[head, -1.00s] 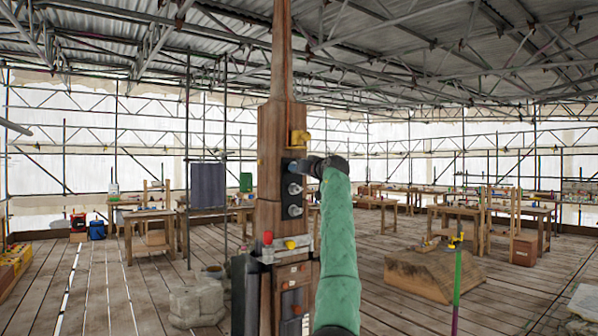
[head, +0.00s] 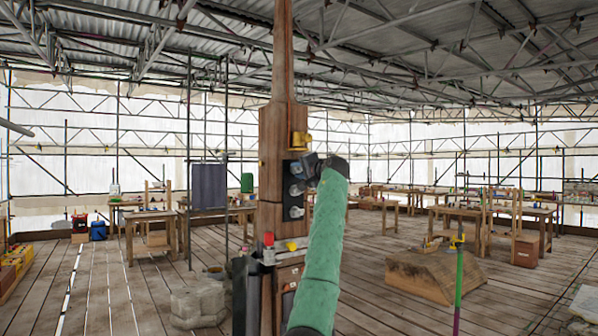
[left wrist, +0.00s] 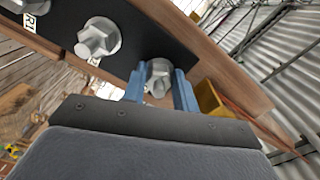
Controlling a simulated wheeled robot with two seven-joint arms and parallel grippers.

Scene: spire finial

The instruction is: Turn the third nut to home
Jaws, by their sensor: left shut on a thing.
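A tall wooden spire post (head: 270,150) stands in the middle of the head view. A black plate (head: 286,204) on it carries a column of grey nuts, with a middle nut (head: 297,190) and a lower nut (head: 296,212) showing. My left gripper (head: 304,169) is at the top nut, tilted. In the left wrist view its blue fingers are shut on the top nut (left wrist: 158,78), the one nearest the yellow bracket (left wrist: 212,98). The middle nut (left wrist: 98,38) is free beside it. The top nut is mostly hidden in the head view. My right gripper is not in view.
The yellow bracket (head: 299,140) sits just above the plate. Red and yellow knobs show lower on the post, including a yellow knob (head: 292,246). A wooden block (head: 435,275) and a green pole (head: 458,285) stand to the right. Workbenches stand farther back.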

